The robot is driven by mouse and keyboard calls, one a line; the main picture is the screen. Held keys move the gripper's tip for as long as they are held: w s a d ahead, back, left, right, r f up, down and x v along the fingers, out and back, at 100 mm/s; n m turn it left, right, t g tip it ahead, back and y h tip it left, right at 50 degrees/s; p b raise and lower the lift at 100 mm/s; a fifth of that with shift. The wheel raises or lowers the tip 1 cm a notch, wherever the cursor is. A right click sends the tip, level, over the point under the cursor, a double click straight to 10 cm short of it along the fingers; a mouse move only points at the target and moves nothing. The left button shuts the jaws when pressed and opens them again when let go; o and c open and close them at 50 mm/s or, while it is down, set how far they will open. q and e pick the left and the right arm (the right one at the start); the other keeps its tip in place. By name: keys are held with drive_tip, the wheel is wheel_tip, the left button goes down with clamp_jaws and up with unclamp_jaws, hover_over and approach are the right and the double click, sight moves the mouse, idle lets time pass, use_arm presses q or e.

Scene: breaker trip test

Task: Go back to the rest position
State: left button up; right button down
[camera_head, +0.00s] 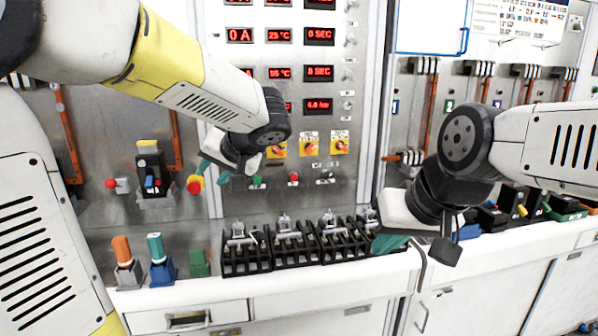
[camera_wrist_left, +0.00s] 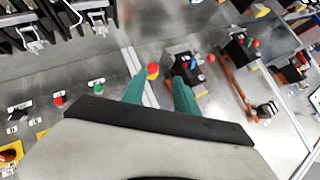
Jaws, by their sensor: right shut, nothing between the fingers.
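My left gripper (camera_head: 214,171) hangs in front of the cabinet panel, left of the row of small buttons. Its teal fingers stand apart with nothing between them, as the left wrist view (camera_wrist_left: 160,90) also shows. A red and yellow emergency button (camera_head: 194,184) is just left of it in the head view and lies beyond the fingertips in the wrist view. My right gripper (camera_head: 388,243) is at the front right, low over the white ledge. Its teal fingers are shut and empty, partly hidden by the wrist.
Several black breakers (camera_head: 290,245) stand in a row on the white ledge (camera_head: 330,276) between the grippers. An orange-topped plug (camera_head: 122,250) and a blue plug (camera_head: 158,262) stand at the left. A breaker with a blue lever (camera_head: 151,180) is mounted on the left panel.

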use_arm(q)
drive_tip(key=s+a+f+g+h, duration=0.2)
drive_tip(key=s+f+h, duration=0.2)
drive_tip(key=s, duration=0.6)
drive_tip(key=s+d+f+h, duration=0.1)
drive_tip(key=s+d+h, duration=0.4)
drive_tip(key=s+d, duration=0.2)
drive_tip(key=shift+s+m+t+h, duration=0.4)
drive_tip(key=shift+s, duration=0.7)
